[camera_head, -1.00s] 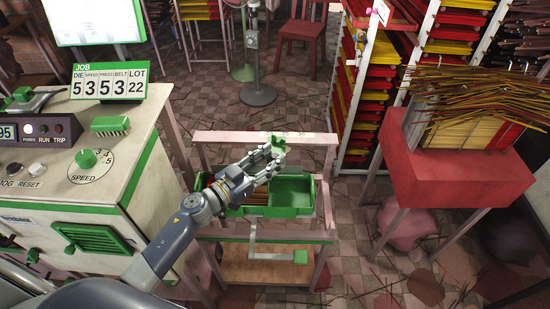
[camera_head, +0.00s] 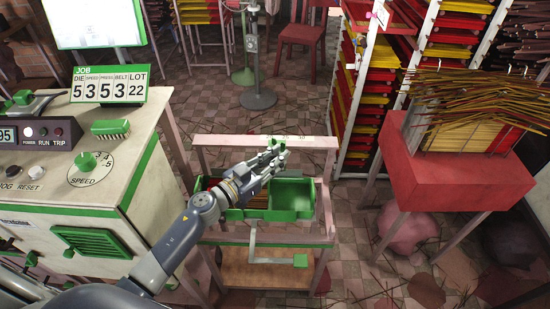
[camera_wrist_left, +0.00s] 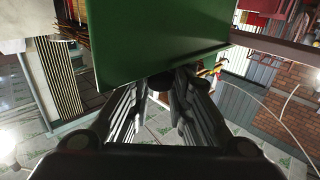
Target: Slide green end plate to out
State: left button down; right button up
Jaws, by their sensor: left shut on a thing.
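In the left wrist view, the green end plate (camera_wrist_left: 150,40) is a broad flat panel filling the top middle. My left gripper (camera_head: 275,150) reaches in from the left over the tray and is shut on the plate. In the wrist view, the left gripper (camera_wrist_left: 163,80) has its fingertips at the plate's lower edge. The exact contact is dark and hard to see. My right gripper is not in view.
A machine with green trim (camera_head: 60,180) stands close on the left. The tray sits on a pinkish frame with a back rail (camera_head: 230,141). A red stand (camera_head: 465,180) with incense sticks is at right. Tiled floor lies between.

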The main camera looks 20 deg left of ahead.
pick_arm(q)
jog(key=w+d+p, duration=0.2)
jog(key=w+d, duration=0.2)
jog(key=d, duration=1.1)
jog(key=shift+f, duration=0.25)
jog(key=shift+d, duration=0.1)
jog(key=c, duration=1.5)
grip_release()
jog(key=shift+s, duration=0.1)
jog(key=shift+r, duration=0.2)
